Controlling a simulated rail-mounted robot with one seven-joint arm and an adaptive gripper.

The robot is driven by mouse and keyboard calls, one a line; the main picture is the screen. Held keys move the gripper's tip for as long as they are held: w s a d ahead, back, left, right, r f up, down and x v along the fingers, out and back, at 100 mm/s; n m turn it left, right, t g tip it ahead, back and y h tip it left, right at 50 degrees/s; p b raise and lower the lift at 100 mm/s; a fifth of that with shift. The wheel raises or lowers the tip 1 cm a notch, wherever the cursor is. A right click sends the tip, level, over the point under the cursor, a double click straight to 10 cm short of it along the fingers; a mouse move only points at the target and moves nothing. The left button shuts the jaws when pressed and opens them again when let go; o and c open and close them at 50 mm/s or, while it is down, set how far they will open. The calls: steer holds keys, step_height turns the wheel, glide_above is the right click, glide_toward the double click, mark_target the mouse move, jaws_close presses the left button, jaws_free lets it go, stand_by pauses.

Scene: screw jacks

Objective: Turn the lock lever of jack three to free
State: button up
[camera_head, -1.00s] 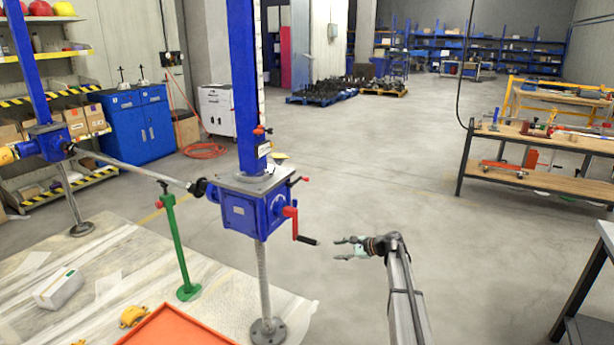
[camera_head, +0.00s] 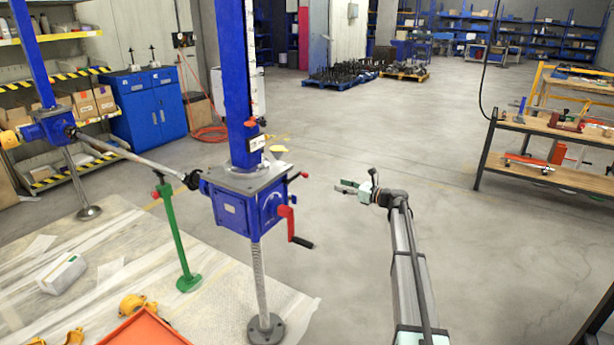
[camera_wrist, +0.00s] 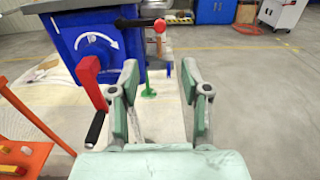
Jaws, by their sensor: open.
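The near blue jack (camera_head: 236,212) has a gear housing under a blue column, but I cannot read a jack number on it. A short black lever with a red knob (camera_head: 304,175) sticks out from its upper right; the same red knob shows in the wrist view (camera_wrist: 160,25) at the end of its black bar. A red crank (camera_head: 287,218) with a black handle hangs below it. My gripper (camera_head: 345,187) is open and empty, right of the jack and apart from the lever in the picture. In the wrist view its fingers (camera_wrist: 160,78) point toward the lever side.
A second blue jack (camera_head: 45,129) stands at the left, joined by a shaft (camera_head: 120,152) on a green stand (camera_head: 174,235). An orange tray (camera_head: 145,328) lies at the front. A workbench (camera_head: 550,135) stands at right. The floor right of the jack is clear.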

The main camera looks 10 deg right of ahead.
mark_target(308, 175)
steer(key=p+x, duration=0.3)
steer(key=x, duration=1.2)
steer(key=shift+d+r+p, duration=0.1)
steer(key=shift+p, duration=0.3)
steer(key=shift+x, duration=0.95)
jaws_close()
